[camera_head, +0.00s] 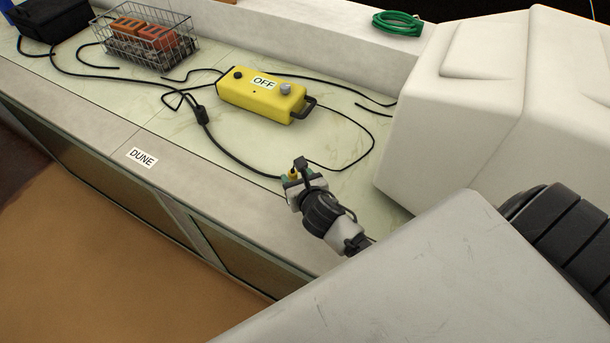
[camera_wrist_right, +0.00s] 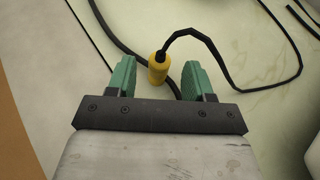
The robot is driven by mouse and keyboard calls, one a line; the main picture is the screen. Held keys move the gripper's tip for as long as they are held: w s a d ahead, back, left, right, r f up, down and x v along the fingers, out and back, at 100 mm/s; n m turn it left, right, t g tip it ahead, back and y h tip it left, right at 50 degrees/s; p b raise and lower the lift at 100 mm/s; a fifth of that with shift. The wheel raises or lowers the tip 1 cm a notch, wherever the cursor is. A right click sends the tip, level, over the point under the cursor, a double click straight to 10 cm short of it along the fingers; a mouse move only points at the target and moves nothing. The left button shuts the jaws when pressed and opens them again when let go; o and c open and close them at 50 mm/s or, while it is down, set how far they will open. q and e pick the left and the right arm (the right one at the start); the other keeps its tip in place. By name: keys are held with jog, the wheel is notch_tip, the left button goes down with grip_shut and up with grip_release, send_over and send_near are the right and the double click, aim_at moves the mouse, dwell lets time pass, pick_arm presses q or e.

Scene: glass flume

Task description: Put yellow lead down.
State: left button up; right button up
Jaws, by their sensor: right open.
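The yellow lead shows as a yellow plug (camera_wrist_right: 158,68) with a black cord in the right wrist view. The plug is at the counter surface, between and slightly beyond the green fingertips, with a gap on both sides. In the head view the yellow plug (camera_head: 293,174) is partly hidden by my right gripper (camera_head: 299,178). That gripper is open, low over the counter (camera_head: 240,150). In the right wrist view my right gripper (camera_wrist_right: 159,80) shows its two fingers spread. The cord runs toward a yellow box (camera_head: 262,95) labelled OFF. My left gripper is not in view.
A wire basket (camera_head: 145,40) with orange items stands at the back left, beside a black bin (camera_head: 50,18). A black cable (camera_head: 225,150) crosses the counter. A green hose coil (camera_head: 397,22) lies on the back ledge. A DUNE label (camera_head: 142,158) marks the front edge.

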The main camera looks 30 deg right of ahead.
jog(key=v, duration=0.7)
